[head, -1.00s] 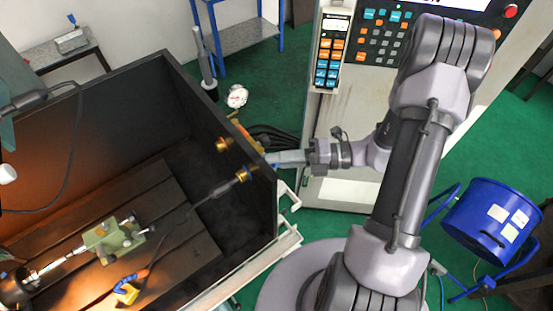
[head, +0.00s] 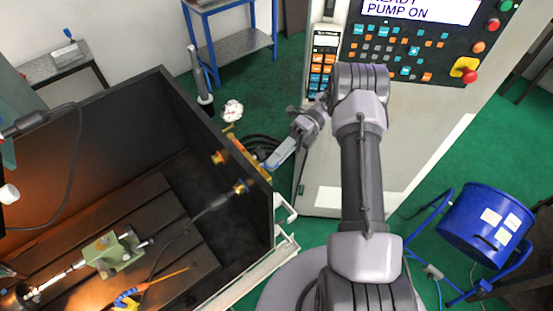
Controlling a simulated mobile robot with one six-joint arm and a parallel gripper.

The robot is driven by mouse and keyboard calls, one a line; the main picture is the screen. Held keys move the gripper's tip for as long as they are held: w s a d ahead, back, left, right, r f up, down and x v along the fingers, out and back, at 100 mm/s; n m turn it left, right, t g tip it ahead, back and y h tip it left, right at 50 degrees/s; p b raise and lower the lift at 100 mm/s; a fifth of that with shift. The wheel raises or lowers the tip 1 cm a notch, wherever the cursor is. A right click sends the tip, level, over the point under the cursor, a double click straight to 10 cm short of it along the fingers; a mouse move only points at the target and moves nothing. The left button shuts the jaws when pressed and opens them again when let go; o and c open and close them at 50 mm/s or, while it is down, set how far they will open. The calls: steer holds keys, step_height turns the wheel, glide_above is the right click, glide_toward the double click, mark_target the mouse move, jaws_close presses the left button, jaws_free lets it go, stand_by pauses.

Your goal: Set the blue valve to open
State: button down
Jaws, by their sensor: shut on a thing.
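The enclosure's side wall (head: 195,115) carries two brass fittings on its inner face. The nearer fitting (head: 240,187) has a blue ring, and a blurred grey streak (head: 212,204) runs from it into the enclosure. The farther fitting (head: 218,157) is brass and yellow. My gripper (head: 272,163) is outside the wall, beside the blue-ringed fitting, tilted down and left. It is shut on what appears to be the blue valve's handle. The handle is mostly hidden, so its exact angle cannot be told.
The control cabinet's screen (head: 420,10) reads "PUMP ON" below a partly cut line. A dial gauge (head: 232,110) and dark hoses (head: 262,146) are behind the wall. A green vise (head: 108,252) is in the enclosure. A blue drum (head: 485,225) stands at right.

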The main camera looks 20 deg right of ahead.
steer(key=shift+w+r+n+g+h+p, duration=0.1)
steer(key=shift+w+n+g+h+p, duration=0.2)
steer(key=shift+n+g, duration=0.25)
steer(key=shift+g, duration=0.25)
steer(key=c, duration=1.6)
jaws_free()
steer(key=shift+a, duration=0.1)
